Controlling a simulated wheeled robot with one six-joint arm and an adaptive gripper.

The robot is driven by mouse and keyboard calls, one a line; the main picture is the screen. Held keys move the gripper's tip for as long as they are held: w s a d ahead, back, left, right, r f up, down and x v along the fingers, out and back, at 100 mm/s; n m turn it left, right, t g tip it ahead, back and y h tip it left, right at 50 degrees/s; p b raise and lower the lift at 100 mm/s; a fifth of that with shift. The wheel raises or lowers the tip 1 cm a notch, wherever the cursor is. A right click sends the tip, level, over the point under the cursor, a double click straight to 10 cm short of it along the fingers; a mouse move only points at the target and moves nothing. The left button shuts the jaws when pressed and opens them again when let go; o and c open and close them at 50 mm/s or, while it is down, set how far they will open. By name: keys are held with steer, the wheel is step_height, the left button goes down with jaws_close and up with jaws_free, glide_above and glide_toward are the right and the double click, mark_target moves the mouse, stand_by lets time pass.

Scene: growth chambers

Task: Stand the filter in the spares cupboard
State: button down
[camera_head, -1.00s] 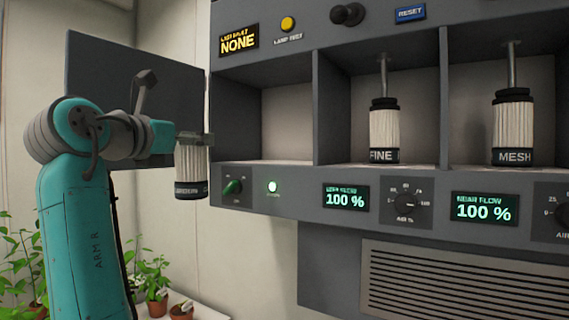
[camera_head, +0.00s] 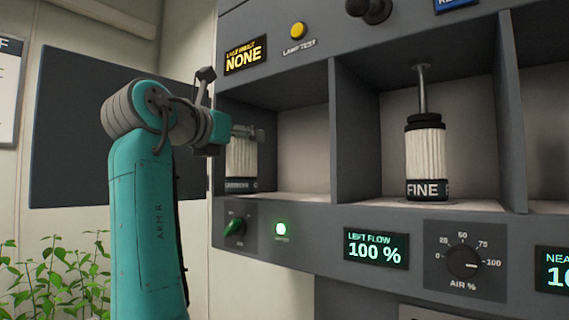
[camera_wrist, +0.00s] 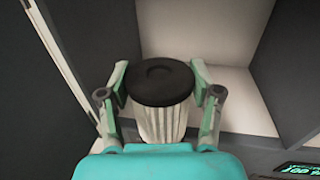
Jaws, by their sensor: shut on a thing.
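My gripper (camera_head: 246,133) is shut on a white pleated filter (camera_head: 241,161) with a dark labelled band at its bottom; the label reads only in part. The filter is upright at the mouth of the left, otherwise empty compartment (camera_head: 303,150). In the wrist view its black cap (camera_wrist: 160,82) sits between the two fingers (camera_wrist: 160,95), with the compartment's pale floor (camera_wrist: 240,100) beyond. I cannot tell whether the filter's bottom touches the floor. None of the frames shows anything named as a spares cupboard.
A FINE filter (camera_head: 425,160) stands under a rod in the compartment to the right, past a grey divider (camera_head: 350,135). A dark open panel (camera_head: 85,130) stands left.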

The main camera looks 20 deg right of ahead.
steer(key=x, duration=1.4)
steer(key=shift+f, duration=0.25)
steer(key=shift+w+f, duration=0.1)
steer(key=shift+c, duration=1.1)
jaws_free()
steer(key=shift+f, duration=0.1)
steer(key=v, duration=1.2)
